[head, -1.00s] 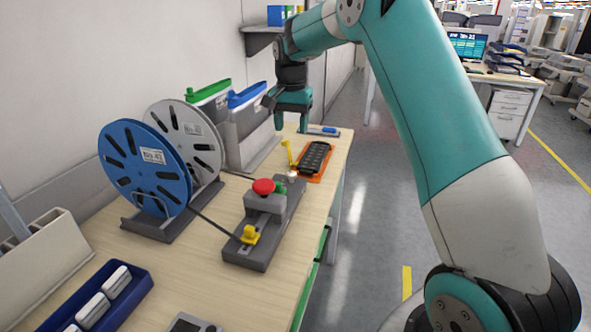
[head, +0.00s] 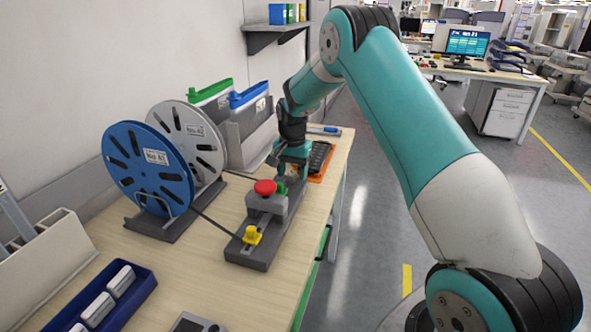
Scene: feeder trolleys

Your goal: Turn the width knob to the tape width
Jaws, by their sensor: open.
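A grey feeder (head: 245,254) lies lengthwise on the wooden bench. It carries a red mushroom button (head: 265,187), a small green part (head: 281,188) and a yellow piece (head: 252,235) at its near end. A dark tape (head: 213,225) runs from the blue reel (head: 130,178) to this yellow piece. My gripper (head: 287,178) is open and points down over the far end of the feeder, just behind the red button. I cannot tell whether it touches anything. The width knob is not clearly visible; the far end of the feeder is largely hidden by the gripper.
A grey reel (head: 210,150) stands behind the blue one. Bins with green (head: 210,90) and blue (head: 250,93) lids stand against the wall. An orange tray with a black part (head: 319,160) lies beyond my gripper. A blue box (head: 105,300) with white pieces lies near left.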

